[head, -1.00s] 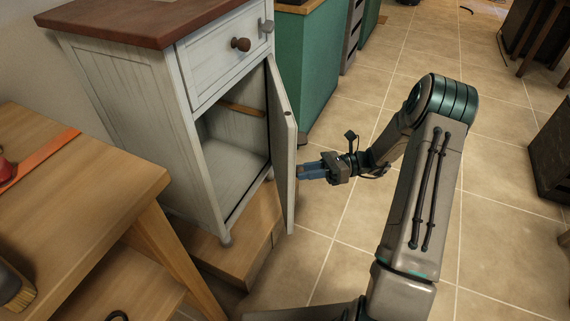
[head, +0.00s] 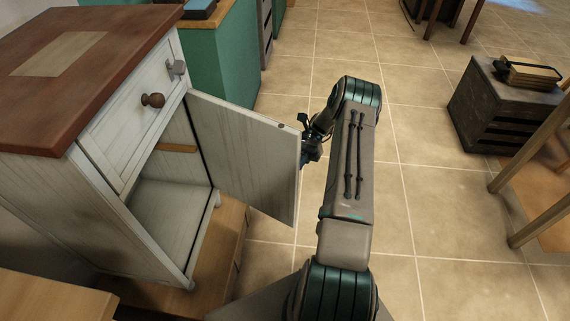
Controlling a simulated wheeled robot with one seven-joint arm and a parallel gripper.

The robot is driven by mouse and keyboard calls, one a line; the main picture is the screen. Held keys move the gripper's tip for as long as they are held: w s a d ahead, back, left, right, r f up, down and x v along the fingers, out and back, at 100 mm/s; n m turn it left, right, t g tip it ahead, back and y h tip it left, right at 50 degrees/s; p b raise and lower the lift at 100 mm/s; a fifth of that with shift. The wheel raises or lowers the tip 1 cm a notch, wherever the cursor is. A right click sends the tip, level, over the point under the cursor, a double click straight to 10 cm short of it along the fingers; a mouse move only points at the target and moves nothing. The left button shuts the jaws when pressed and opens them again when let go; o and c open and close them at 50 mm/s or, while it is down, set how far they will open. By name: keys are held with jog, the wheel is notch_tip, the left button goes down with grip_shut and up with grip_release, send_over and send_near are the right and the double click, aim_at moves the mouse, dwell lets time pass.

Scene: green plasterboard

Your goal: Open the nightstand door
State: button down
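The nightstand (head: 110,190) is a whitewashed wooden cabinet with a reddish-brown top, at the left of the head view. Its door (head: 245,155) stands wide open, hinged at the far side of the opening and swung out over the floor. The empty inside of the nightstand shows. My gripper (head: 303,160) is at the outer free edge of the door, on its right side. The fingers are partly hidden behind the door edge, and I cannot tell whether they touch it or how far apart they are.
A drawer with a brown knob (head: 153,100) is above the door opening. A green cabinet (head: 222,55) stands behind. A wooden table (head: 55,300) is at the lower left. A dark crate (head: 500,108) stands at the right.

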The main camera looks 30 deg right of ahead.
dwell(0.3)
jog(key=c, duration=1.1)
grip_release()
